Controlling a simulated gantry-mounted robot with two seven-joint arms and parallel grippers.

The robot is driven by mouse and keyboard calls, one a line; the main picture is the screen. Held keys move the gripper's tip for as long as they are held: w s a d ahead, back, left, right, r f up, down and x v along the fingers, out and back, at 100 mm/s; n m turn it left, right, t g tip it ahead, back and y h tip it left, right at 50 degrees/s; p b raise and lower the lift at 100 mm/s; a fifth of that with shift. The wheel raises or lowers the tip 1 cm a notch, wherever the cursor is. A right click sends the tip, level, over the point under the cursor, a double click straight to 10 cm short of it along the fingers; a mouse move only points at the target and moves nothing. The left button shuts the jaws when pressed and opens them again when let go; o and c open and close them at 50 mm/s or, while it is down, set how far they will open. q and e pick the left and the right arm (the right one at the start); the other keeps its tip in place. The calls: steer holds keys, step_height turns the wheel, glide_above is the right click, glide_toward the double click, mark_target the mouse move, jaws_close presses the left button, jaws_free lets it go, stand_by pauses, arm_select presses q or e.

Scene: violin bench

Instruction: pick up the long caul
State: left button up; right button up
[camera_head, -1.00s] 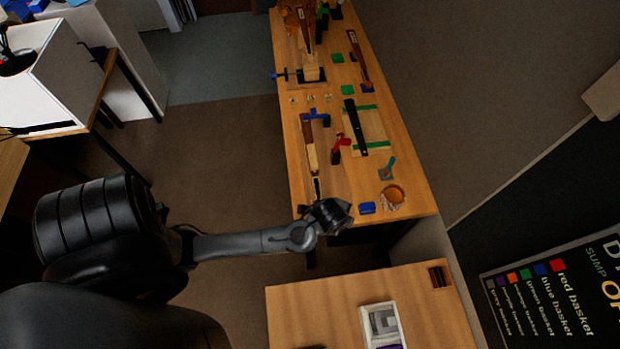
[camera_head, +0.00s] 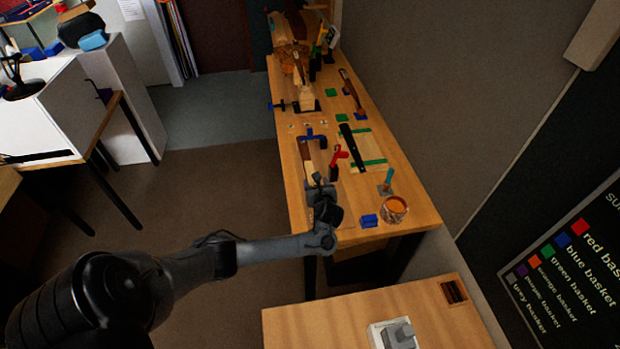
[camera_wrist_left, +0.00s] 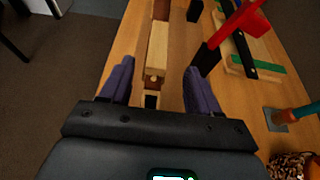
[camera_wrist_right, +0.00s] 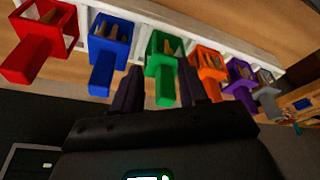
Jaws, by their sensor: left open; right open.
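A long narrow wooden piece (camera_head: 308,165), brown at its far end and pale nearer me, lies lengthwise on the bench. In the left wrist view the pale wood (camera_wrist_left: 157,48) lies ahead of and between my fingers, with a dark part at its near end. I cannot tell for sure whether this is the long caul. A long black bar (camera_head: 352,146) lies on a pale board with green strips. My left gripper (camera_wrist_left: 158,82) is open and empty, above the bench's near left part. My right gripper (camera_wrist_right: 160,85) is open and empty, outside the head view.
A red clamp (camera_head: 338,160) stands just right of the wooden piece, and a blue one (camera_head: 313,135) at its far end. A blue block (camera_head: 369,220) and a round pot (camera_head: 395,209) sit near the front edge. Coloured baskets, such as the green one (camera_wrist_right: 163,68), face my right gripper.

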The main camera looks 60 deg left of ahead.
mark_target(311, 173)
arm_select(q)
steer(key=shift+b+x, duration=0.3)
steer(key=shift+x, duration=0.8)
steer(key=shift+b+x, duration=0.8)
steer(key=shift+x, duration=1.4)
steer(key=shift+w+a+f, duration=0.1)
steer(key=shift+a+f, duration=0.15)
steer(key=shift+a, duration=0.25)
steer(key=shift+c, duration=0.2)
steer(key=c, duration=1)
steer(key=shift+r, duration=0.1)
